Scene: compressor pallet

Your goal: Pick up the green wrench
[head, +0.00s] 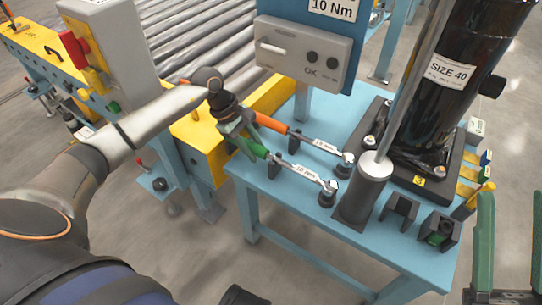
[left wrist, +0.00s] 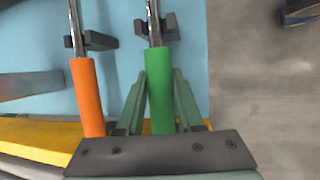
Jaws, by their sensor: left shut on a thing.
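The green wrench (head: 252,148) has a green handle and a metal shaft with a white label. It lies along the blue table's left side, its shaft over a black holder and its head by a dark round post. My left gripper (head: 245,145) is shut on the green handle. In the left wrist view, its two fingers (left wrist: 160,95) flank the green handle (left wrist: 161,100), and the shaft still sits at the black holder (left wrist: 171,26). My right gripper (head: 511,197) is at the lower right, its two green fingers apart with nothing seen between them.
An orange-handled wrench (head: 271,124) lies parallel, close beside the green one; it also shows in the left wrist view (left wrist: 87,95). A grey control box (head: 304,53) stands behind. A black cylinder (head: 456,75) and a grey post (head: 364,190) stand to the right on the blue table (head: 285,205).

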